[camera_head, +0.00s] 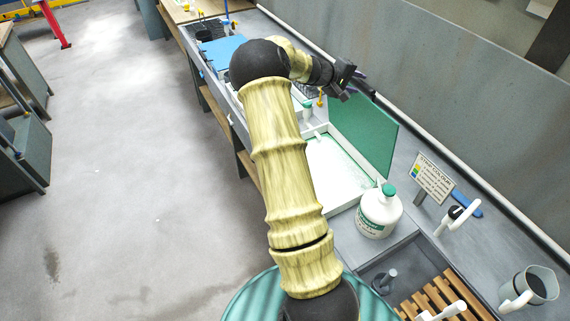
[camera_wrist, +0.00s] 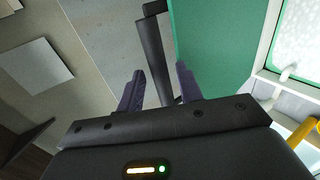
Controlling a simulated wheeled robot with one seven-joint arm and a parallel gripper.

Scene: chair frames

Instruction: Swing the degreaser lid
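The degreaser is a white-walled basin (camera_head: 312,131) with a pale, glossy inside. Its green lid (camera_head: 365,138) stands raised along the wall side of the basin. In the wrist view the lid (camera_wrist: 222,40) fills the upper middle right. My gripper (camera_head: 364,88) is at the lid's upper far corner, with its fingers apart. In the wrist view the gripper (camera_wrist: 160,88) shows a dark bar (camera_wrist: 152,55) running between its two fingers, beside the lid's edge. I cannot tell whether the fingers touch the bar.
A white jug with a green cap (camera_head: 379,213) stands next to the basin's near end. A small sign (camera_head: 433,178), a blue tool (camera_head: 467,203) and a grey pitcher (camera_head: 531,287) are farther right. A wall runs behind the counter. The floor at left is clear.

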